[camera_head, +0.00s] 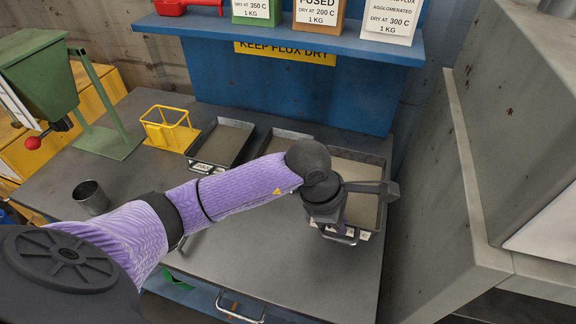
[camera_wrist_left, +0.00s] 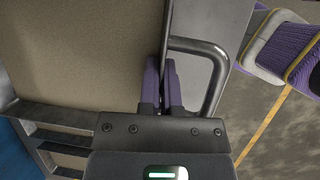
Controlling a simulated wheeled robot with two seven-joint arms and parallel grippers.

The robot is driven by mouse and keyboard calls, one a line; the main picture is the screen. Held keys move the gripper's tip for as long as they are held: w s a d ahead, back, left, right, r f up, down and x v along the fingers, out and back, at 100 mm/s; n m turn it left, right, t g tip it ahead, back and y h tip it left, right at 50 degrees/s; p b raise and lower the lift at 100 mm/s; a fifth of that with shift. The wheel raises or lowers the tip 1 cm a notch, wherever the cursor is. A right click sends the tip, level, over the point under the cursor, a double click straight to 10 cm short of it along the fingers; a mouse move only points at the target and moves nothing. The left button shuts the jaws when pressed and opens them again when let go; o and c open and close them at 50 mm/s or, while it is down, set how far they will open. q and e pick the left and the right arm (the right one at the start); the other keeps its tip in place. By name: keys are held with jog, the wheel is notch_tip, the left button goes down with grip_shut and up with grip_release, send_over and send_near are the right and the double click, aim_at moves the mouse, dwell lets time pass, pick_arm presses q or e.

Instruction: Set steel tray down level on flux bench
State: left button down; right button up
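The steel tray (camera_head: 367,161) with pale granular flux is at the right end of the flux bench (camera_head: 250,235), partly hidden by my left wrist. My left gripper (camera_head: 343,222) is at the tray's front wall, beside its handle (camera_head: 340,238). In the left wrist view my gripper's purple fingers (camera_wrist_left: 163,85) are closed on the tray's rim, one inside over the flux (camera_wrist_left: 80,50) and one outside, next to the bent handle bar (camera_wrist_left: 218,75). The tray looks about level; I cannot tell whether its base touches the bench. My right gripper is not in view.
Two more trays (camera_head: 205,165) (camera_head: 268,140) stand along the back. A yellow wire holder (camera_head: 168,128), a metal cup (camera_head: 91,197) and a green hopper (camera_head: 40,75) are at left. A large grey cabinet (camera_head: 520,130) stands close on the right. The bench front middle is mostly clear.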

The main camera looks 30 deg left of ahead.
aim_at(337, 258)
pick_arm(q)
jog(key=f+b, duration=0.1)
jog(key=f, duration=0.5)
jog(key=f+b, duration=0.1)
jog(key=f, duration=0.3)
jog(key=shift+s+b, duration=0.25)
jog(key=shift+b, duration=0.05)
jog(key=c, duration=0.8)
grip_release()
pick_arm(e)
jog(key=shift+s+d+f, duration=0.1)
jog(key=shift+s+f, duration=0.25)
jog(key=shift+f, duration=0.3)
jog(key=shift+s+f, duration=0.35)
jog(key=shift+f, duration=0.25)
pick_arm(q)
jog(key=shift+r, duration=0.1)
jog(key=shift+a+r, duration=0.15)
jog(key=shift+r, duration=0.15)
jog(key=p+v, duration=0.3)
jog(key=v, duration=0.8)
jog(key=shift+s+a+r, duration=0.1)
jog(key=shift+r, duration=0.05)
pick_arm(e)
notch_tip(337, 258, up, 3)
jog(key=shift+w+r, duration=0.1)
